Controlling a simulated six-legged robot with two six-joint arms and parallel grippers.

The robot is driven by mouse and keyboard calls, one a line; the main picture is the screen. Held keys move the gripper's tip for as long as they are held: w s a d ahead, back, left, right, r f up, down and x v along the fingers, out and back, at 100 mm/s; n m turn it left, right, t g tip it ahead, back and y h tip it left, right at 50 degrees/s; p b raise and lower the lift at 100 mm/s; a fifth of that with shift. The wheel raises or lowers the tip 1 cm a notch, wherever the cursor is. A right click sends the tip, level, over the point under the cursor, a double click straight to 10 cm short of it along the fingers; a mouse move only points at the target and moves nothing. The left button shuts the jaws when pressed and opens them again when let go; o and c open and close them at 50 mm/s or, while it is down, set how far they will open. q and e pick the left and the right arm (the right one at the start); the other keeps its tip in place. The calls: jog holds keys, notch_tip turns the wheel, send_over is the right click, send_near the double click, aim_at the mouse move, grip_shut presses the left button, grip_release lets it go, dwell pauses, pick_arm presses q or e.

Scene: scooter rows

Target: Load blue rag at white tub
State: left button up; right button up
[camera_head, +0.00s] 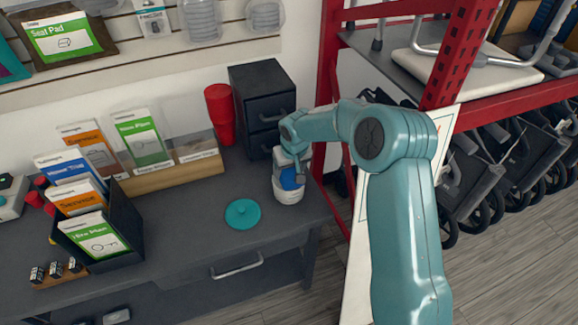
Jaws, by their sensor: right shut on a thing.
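The white tub (288,195) stands on the dark grey bench near its right end, in front of a black drawer unit. My right arm reaches in from the right, and its gripper (292,172) points down at the tub's mouth. It is shut on the blue rag (289,180), which shows as a small blue patch at the tub's opening. The gripper hides part of the rag and the tub's rim, so I cannot tell how deep the rag sits or whether it touches the tub. My left gripper is not in view.
A teal round lid (242,214) lies on the bench left of the tub. The black drawer unit (262,100) and red cups (220,112) stand behind. Brochure holders fill the bench's left side. A red shelf frame (330,75) rises at the right.

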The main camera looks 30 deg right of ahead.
aim_at(289, 170)
jog(key=shift+f+b, duration=0.5)
dwell(1.1)
jog(key=shift+f+b, duration=0.1)
jog(key=shift+b, duration=0.2)
dwell(1.1)
jog(key=shift+r+p, duration=2)
jog(key=shift+r, duration=1.65)
jog(key=shift+f, duration=0.1)
